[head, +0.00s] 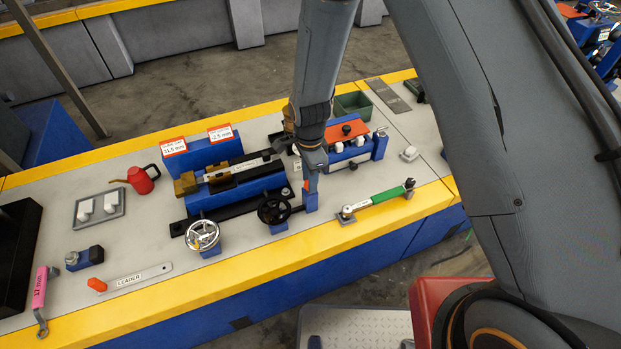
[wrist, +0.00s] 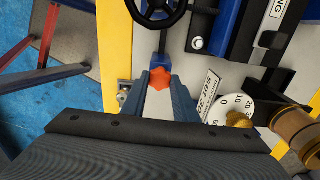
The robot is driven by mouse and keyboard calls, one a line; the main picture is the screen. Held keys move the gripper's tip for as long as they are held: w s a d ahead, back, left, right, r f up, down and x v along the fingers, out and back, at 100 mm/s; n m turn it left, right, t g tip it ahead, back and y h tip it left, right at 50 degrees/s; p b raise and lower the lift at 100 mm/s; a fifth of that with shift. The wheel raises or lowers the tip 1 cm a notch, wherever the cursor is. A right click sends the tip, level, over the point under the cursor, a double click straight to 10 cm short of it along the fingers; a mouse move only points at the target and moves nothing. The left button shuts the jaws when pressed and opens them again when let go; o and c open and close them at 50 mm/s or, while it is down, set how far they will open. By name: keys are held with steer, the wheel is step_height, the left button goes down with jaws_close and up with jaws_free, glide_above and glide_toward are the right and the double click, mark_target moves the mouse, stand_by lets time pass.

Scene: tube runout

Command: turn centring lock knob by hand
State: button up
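The small orange-red knob (wrist: 160,79) sits between the fingertips of my gripper (wrist: 161,84) in the wrist view, which looks down on it. It fills nearly the whole gap there; I cannot tell whether both fingers touch it. In the head view my gripper (head: 311,178) points down at the front of the bench, and a sliver of the orange knob (head: 306,185) shows beside the fingers, above a blue post (head: 311,202). The rest of the knob is hidden there.
A black handwheel (head: 273,209) stands close left of my gripper, with a chrome handwheel (head: 202,235) farther left. A white numbered dial (wrist: 236,109) is near the right finger in the wrist view. A green-handled tool (head: 385,195) lies to the right in the head view.

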steer(key=o, duration=0.4)
steer(key=shift+r, duration=0.1)
step_height(320, 180, up, 2)
steer(key=shift+r+p, duration=0.1)
steer(key=shift+p, duration=0.65)
steer(key=shift+r, duration=1.8)
step_height(320, 180, up, 8)
steer(key=b, duration=0.3)
